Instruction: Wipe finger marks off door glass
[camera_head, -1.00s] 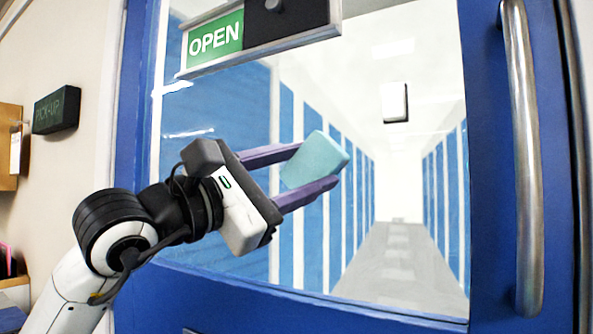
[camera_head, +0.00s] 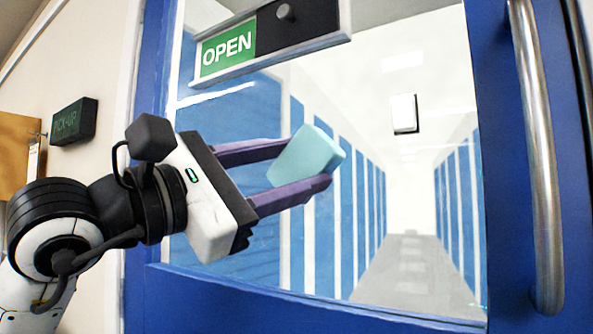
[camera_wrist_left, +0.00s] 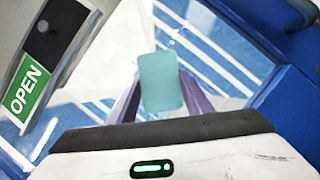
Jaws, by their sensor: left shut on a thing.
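My left gripper (camera_head: 290,170) is shut on a light teal sponge-like block (camera_head: 308,156), with its two purple fingers on either side of it. The block also shows in the left wrist view (camera_wrist_left: 161,82), between the fingers. It is held in front of the door glass (camera_head: 420,80); I cannot tell if it touches the pane. In the head view, pale streaks (camera_head: 218,97) show on the glass at the upper left, above the gripper; these may be marks or reflections. My right gripper is not in view.
The blue door frame (camera_head: 400,318) surrounds the glass. A long steel handle (camera_head: 540,160) runs down its right side. An OPEN sign (camera_head: 228,50) with a dark slider and knob hangs across the upper glass. A dark PICK-UP sign (camera_head: 74,121) is on the wall at left.

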